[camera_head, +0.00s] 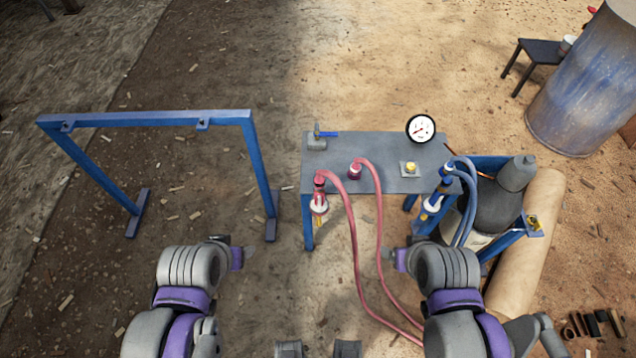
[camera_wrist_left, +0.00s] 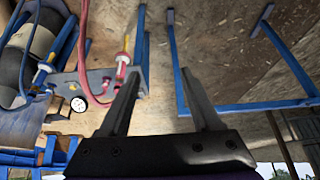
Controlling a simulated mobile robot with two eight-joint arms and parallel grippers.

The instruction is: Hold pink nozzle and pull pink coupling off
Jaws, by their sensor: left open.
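The pink coupling (camera_head: 320,184) sits at the end of a pink hose at the table's front left corner. Below it hangs the pink nozzle (camera_head: 319,206), with a white ring and a yellowish tip. They look joined; the seam is too small to tell.
The grey table (camera_head: 385,181) carries a second pink hose fitting (camera_head: 355,171), a yellow button (camera_head: 411,167), a gauge (camera_head: 421,129) and a blue-handled valve (camera_head: 318,139). Pink hoses (camera_head: 357,262) loop down near my right arm. Blue hoses (camera_head: 467,205) hang right. A blue frame (camera_head: 262,178) stands left.

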